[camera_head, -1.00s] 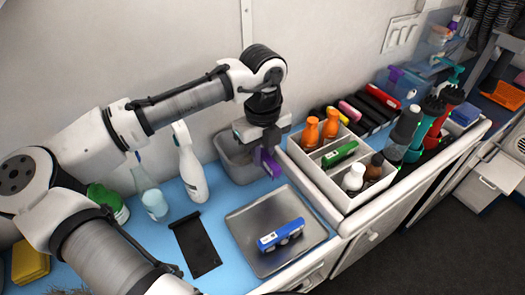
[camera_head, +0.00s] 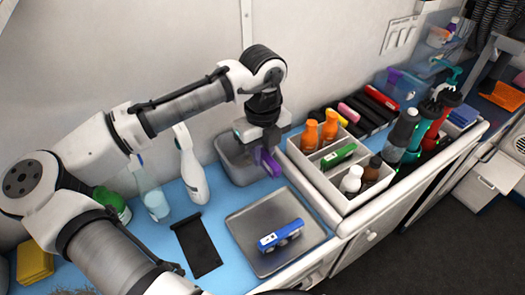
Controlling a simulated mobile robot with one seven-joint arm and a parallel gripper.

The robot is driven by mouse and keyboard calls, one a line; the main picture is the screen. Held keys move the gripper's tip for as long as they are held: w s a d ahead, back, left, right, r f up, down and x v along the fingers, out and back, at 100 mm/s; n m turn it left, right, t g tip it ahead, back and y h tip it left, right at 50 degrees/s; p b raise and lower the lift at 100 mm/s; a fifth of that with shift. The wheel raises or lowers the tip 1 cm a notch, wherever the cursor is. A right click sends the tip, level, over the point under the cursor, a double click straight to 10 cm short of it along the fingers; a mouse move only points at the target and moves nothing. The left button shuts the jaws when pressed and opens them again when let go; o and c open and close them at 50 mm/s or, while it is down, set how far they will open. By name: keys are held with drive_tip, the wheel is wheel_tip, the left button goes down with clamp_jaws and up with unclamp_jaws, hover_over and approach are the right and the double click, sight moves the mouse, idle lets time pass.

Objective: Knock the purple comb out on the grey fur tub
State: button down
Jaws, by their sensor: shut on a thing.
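The purple comb (camera_head: 268,161) hangs from my gripper (camera_head: 261,143), which is shut on it. The comb is tilted and shows at the front right rim of the grey fur tub (camera_head: 236,172). I cannot tell whether the comb touches the rim. The tub stands on the blue counter against the wall, and my gripper is above its right side.
A metal tray (camera_head: 245,235) with a blue clipper-like item (camera_head: 281,236) lies in front of the tub. A white divided caddy (camera_head: 330,178) with bottles stands close on the right. A white spray bottle (camera_head: 191,170) stands left, behind a black strip (camera_head: 197,245).

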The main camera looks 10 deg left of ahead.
drive_tip(key=shift+r+p, duration=2.3)
drive_tip(key=shift+r, duration=0.2)
